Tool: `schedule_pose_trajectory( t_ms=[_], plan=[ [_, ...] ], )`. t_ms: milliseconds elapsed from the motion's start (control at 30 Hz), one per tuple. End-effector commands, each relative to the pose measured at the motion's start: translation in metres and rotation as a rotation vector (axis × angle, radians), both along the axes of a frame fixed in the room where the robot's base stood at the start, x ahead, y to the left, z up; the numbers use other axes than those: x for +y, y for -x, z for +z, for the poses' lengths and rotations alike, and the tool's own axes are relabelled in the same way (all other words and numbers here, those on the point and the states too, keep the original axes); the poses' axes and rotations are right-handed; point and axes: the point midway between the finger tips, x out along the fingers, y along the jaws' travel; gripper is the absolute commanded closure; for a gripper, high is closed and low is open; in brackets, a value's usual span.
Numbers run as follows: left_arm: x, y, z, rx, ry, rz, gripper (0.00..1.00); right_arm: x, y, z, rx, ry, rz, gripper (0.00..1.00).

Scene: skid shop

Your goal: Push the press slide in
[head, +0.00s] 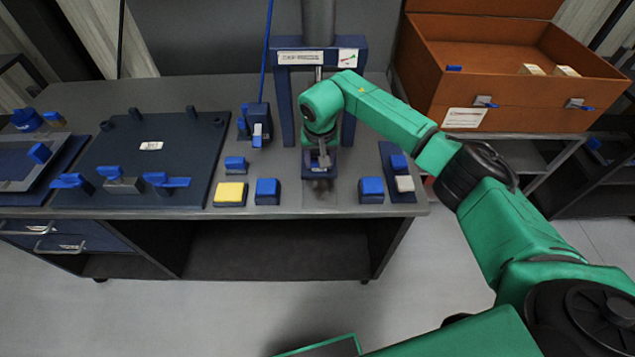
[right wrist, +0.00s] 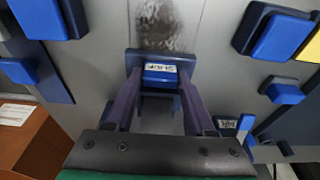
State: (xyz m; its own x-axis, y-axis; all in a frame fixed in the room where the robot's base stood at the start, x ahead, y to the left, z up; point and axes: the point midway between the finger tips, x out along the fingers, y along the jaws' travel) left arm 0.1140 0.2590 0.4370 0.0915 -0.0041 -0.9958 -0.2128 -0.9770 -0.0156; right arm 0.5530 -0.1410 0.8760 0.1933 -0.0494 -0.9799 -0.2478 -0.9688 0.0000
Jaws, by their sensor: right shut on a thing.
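The press (head: 361,62) stands at the back of the bench, a dark blue frame with a label on its crossbar and a metal rod. The press slide (head: 309,170) is low at the front of the press, a dark blue block. In the right wrist view the slide (right wrist: 160,77) is a blue piece with a white label. My right gripper (head: 320,158) is at the slide; in the right wrist view its fingers (right wrist: 160,88) are shut on either side of it. My arm hides part of the press. My left gripper is out of view.
A blue button (head: 371,190) and a switch panel (head: 403,186) are on the right. A dark plate with clamps (head: 150,170) covers the left bench. An orange box (head: 520,105) stands at right.

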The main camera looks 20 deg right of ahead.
Motion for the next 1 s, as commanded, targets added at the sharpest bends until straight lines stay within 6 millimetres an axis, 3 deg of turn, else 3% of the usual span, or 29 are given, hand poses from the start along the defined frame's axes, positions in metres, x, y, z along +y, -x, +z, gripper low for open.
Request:
schedule_pose_trajectory(
  t_ms=[433,800,1000],
  plan=[
    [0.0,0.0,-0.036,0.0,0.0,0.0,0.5,-0.008,-0.033,-0.004,-0.001,0.001,-0.003,0.85],
    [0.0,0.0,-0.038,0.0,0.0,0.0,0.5,-0.01,-0.039,0.0,0.001,0.001,0.0,0.85],
    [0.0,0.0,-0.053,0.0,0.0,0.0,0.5,-0.013,-0.052,-0.004,0.0,0.0,-0.002,0.85]
  ],
)
